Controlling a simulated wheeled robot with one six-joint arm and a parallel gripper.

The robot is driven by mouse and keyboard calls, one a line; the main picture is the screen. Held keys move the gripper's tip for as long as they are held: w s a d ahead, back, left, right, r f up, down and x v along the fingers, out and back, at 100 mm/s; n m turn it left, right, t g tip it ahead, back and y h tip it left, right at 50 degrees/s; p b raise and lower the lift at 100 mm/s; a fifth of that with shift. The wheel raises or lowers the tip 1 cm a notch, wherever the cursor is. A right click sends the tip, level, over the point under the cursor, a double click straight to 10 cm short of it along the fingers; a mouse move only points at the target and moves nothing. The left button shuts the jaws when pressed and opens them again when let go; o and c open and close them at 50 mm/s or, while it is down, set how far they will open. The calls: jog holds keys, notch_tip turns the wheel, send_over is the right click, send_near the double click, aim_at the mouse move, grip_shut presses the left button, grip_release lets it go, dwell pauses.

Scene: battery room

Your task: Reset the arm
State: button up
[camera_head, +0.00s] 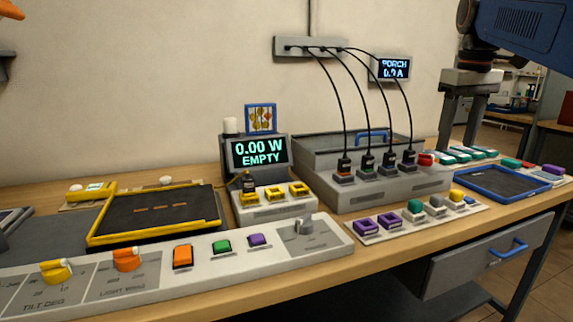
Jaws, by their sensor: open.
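My gripper (461,132) hangs from my blue arm at the upper right. It points down with its two dark fingers apart and nothing visible between them. In the picture it appears over the right end of the bench, behind the row of teal blocks. I cannot tell its exact height above the bench.
A grey box with plugged black cables (390,186) stands mid-bench. Left of it are a meter reading "0.00 W EMPTY" (259,152), a yellow-framed tray (92,241) and a control panel (337,244). A blue-rimmed tray (480,190) lies right. A drawer (470,262) hangs below.

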jog(key=s+a+f+m+t, duration=0.1)
jog(key=s+a+f, duration=0.2)
jog(key=s+f, duration=0.5)
jog(key=s+a+f+m+t, duration=0.1)
jog(key=s+a+f, duration=0.2)
jog(key=s+f, duration=0.4)
jog(key=s+a+f+m+t, duration=0.1)
jog(key=s+a+f, duration=0.2)
jog(key=s+f, duration=0.5)
notch_tip(320, 180, down, 9)
jog(key=shift+s+a+f+t, duration=0.15)
jog(key=shift+s+a+t, duration=0.15)
jog(key=shift+a, duration=0.05)
